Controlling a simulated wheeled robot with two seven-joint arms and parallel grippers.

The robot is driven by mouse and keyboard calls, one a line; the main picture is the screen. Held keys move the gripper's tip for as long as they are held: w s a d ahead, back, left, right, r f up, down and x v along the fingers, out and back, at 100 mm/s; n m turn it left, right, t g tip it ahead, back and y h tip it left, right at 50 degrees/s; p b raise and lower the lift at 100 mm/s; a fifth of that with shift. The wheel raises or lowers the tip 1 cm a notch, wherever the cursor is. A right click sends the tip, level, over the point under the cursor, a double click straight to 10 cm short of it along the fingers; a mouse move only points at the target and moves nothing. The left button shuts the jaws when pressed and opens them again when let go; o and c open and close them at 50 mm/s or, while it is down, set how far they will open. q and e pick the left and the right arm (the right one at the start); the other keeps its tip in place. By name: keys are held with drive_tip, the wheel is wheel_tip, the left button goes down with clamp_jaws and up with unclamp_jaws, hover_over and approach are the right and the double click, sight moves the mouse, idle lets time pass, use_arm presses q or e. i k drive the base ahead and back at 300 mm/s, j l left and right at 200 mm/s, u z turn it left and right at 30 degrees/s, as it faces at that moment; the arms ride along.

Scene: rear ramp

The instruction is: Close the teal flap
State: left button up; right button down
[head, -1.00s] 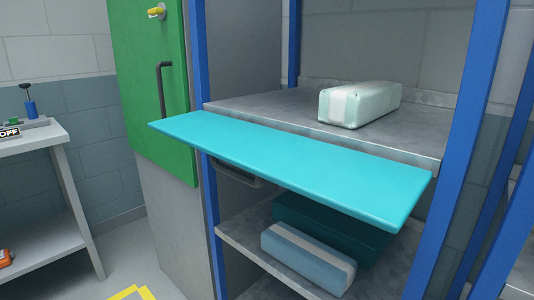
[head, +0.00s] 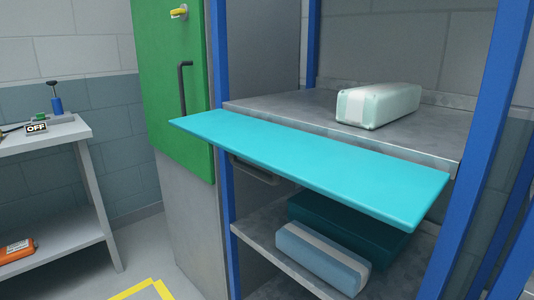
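The teal flap (head: 310,167) is a long flat panel. It stands out roughly level from the front edge of a grey metal shelf (head: 290,110) in a blue-framed rack. A dark handle (head: 254,172) shows below the flap's left part, partly hidden by it. Neither of my grippers is in the head view.
A pale green-white case (head: 378,105) lies on the shelf behind the flap. A blue-grey case (head: 322,260) and a dark teal bin (head: 345,226) sit on the lower shelf. A green door (head: 170,85) is at left, beyond it a white bench (head: 50,138). Blue posts (head: 495,110) flank the shelf.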

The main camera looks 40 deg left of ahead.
sight(398, 192)
drive_tip(key=l+u, duration=0.15)
drive_tip(key=u, duration=0.25)
drive_tip(key=k+l+u, duration=0.1)
drive_tip(key=u, duration=0.3)
drive_tip(key=k+l+u, duration=0.1)
drive_tip(key=u, duration=0.3)
